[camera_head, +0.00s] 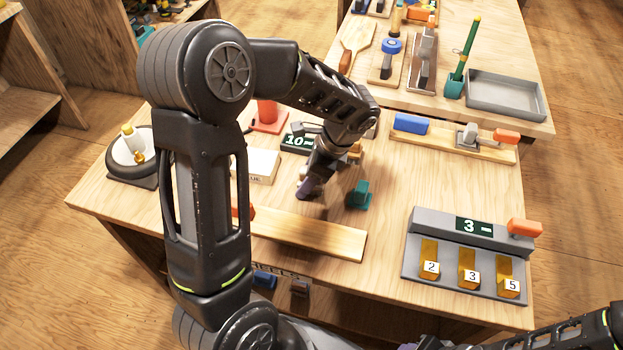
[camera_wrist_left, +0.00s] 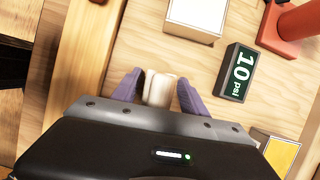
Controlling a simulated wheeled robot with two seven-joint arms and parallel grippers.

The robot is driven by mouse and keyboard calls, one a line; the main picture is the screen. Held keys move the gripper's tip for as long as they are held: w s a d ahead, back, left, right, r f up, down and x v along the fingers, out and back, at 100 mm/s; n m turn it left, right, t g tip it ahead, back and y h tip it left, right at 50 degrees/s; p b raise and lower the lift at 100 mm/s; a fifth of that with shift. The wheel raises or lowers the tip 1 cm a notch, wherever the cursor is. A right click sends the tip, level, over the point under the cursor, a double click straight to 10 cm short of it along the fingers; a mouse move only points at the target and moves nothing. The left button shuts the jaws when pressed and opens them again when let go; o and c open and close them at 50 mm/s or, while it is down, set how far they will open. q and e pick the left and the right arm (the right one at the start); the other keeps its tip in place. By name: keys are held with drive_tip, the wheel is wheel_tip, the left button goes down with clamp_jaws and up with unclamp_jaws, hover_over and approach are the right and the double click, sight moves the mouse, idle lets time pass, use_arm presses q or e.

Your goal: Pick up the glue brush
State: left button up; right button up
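My left gripper (camera_head: 309,186) reaches down over the middle of the table. In the left wrist view, its purple fingers (camera_wrist_left: 160,91) stand apart with a cream-white piece (camera_wrist_left: 160,89) between their tips, very close to both. This piece may be the glue brush; its lower part is hidden and I cannot tell whether the fingers touch it. A white block with a dark-lettered label (camera_head: 262,166) lies left of the gripper. My right gripper (camera_head: 420,344) shows only as a cut-off dark part with a bit of purple at the bottom edge.
A teal holder (camera_head: 357,195) stands just right of the left gripper. A wooden strip (camera_head: 310,234) lies in front. A 10 psi sign (camera_wrist_left: 238,72) and an orange-red cone base (camera_wrist_left: 288,28) are behind. A grey three-slot stand (camera_head: 408,262) is at the right.

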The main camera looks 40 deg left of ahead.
use_arm(q)
clamp_jaws()
idle(0.3)
wheel_tip(320, 180, up, 10)
idle(0.7)
idle(0.3)
drive_tip(key=shift+c, duration=1.7)
unclamp_jaws()
drive_tip(key=c, duration=0.6)
